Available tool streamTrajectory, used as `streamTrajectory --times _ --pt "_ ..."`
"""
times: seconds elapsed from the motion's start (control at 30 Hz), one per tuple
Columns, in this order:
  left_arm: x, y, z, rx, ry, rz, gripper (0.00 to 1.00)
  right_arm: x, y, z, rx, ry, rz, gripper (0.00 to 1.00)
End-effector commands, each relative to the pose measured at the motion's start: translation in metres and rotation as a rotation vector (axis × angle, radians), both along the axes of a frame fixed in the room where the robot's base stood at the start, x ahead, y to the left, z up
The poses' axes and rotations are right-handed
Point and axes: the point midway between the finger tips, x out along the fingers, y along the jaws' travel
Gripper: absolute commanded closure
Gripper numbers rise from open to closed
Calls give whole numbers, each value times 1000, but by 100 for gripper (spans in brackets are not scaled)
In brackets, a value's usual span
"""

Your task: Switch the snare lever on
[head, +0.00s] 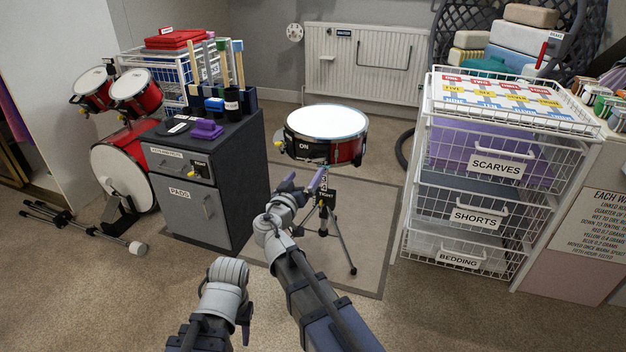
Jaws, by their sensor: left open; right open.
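The snare drum (350,150) is red with a white head and stands on a tripod stand (333,225). An "ON" label (304,146) is on its front side, with a small yellow part (291,148) just left of it. I cannot tell the lever's position at this size. My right gripper (306,182) is open and empty, in front of and below the drum, apart from its shell. My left gripper (245,326) is low at the front, pointing down, open and empty; it is partly hidden by its own wrist.
A dark cabinet (225,165) with purple cloths (206,129) and cups stands left of the drum. A red drum kit (122,170) is further left. White wire baskets (490,215) stand at right. A folded stand (80,225) lies on the floor. The grey mat (375,235) is mostly clear.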

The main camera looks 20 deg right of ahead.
Motion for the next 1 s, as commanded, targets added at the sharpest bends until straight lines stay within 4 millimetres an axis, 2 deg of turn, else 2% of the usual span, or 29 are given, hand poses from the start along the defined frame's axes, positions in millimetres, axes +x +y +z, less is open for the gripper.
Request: streamTrajectory --times 0.03,0.27,0.7,1.0 --pt "0 0 -6 0 0 0 54 2 1 -4 -3 -6 5 0" --pt "0 0 -5 0 0 0 54 5 0 -2 -6 -14 7 0" --pt "0 0 -5 0 0 0 54 56 -34 -2 -6 -12 6 0" --pt "0 0 -5 0 0 0 54 67 -43 -3 -6 -12 7 0"
